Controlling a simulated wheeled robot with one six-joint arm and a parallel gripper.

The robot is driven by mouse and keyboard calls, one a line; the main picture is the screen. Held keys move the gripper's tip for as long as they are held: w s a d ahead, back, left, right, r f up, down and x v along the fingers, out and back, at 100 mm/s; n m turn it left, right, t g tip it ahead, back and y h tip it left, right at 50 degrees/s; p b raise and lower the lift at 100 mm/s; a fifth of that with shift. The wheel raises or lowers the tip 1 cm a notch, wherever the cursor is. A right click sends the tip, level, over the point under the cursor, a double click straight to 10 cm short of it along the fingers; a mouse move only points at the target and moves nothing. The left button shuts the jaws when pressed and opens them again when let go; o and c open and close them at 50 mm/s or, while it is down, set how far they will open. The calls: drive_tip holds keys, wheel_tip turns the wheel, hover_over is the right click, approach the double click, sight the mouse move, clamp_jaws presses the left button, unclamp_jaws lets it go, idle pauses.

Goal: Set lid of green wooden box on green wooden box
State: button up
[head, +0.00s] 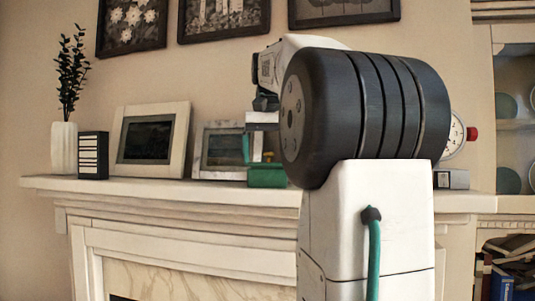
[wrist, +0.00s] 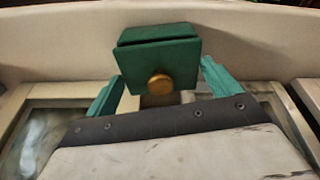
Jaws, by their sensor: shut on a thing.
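The lid of the green wooden box (wrist: 158,68) is a dark green panel with a round brass knob (wrist: 160,84), between the teal fingers of my gripper (wrist: 162,68) in the wrist view. My gripper is shut on the lid by its side edges. A green strip (wrist: 157,34) shows past a dark line along its far edge; I cannot tell whether it is box or lid. In the head view, the green wooden box (head: 267,178) is on the mantel, with the knob just above it, below my gripper (head: 259,149). Whether lid and box touch is unclear.
The white mantel shelf (head: 120,188) carries a framed picture (head: 150,138), another frame (head: 220,148) close behind my gripper, a black striped block (head: 93,155) and a white vase (head: 64,148). A clock (head: 455,136) stands at right. My arm hides the mantel's middle.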

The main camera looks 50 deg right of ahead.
drive_tip(key=o, duration=0.7)
drive_tip(key=shift+s+a+r, duration=0.1)
drive_tip(key=shift+a+r, duration=0.05)
drive_tip(key=shift+r, duration=1.1)
drive_tip(key=shift+s+a+r, duration=0.1)
drive_tip(key=shift+r, duration=1.15)
drive_tip(key=shift+s+a+r, duration=0.1)
drive_tip(key=shift+a+r, duration=0.05)
drive_tip(key=shift+r, duration=1.1)
drive_tip(key=s+a+f+n, duration=0.2)
drive_tip(key=a+f+n, duration=0.2)
drive_tip(key=a+f, duration=0.85)
drive_tip(key=s+a+f+n, duration=0.2)
drive_tip(key=a+f+n, duration=0.2)
drive_tip(key=a+f, duration=0.8)
drive_tip(key=s+a+f+n, duration=0.1)
drive_tip(key=s+f, duration=0.1)
drive_tip(key=f, duration=0.3)
drive_tip(key=s+a+f+n, duration=0.1)
drive_tip(key=s+a+f, duration=0.1)
drive_tip(key=f, duration=0.3)
drive_tip(key=s+a+f+y, duration=0.1)
drive_tip(key=s+a+f, duration=0.1)
drive_tip(key=s+f, duration=0.2)
drive_tip(key=shift+f+n+t, duration=0.3)
drive_tip(key=shift+f+n, duration=0.1)
drive_tip(key=shift+f, duration=0.35)
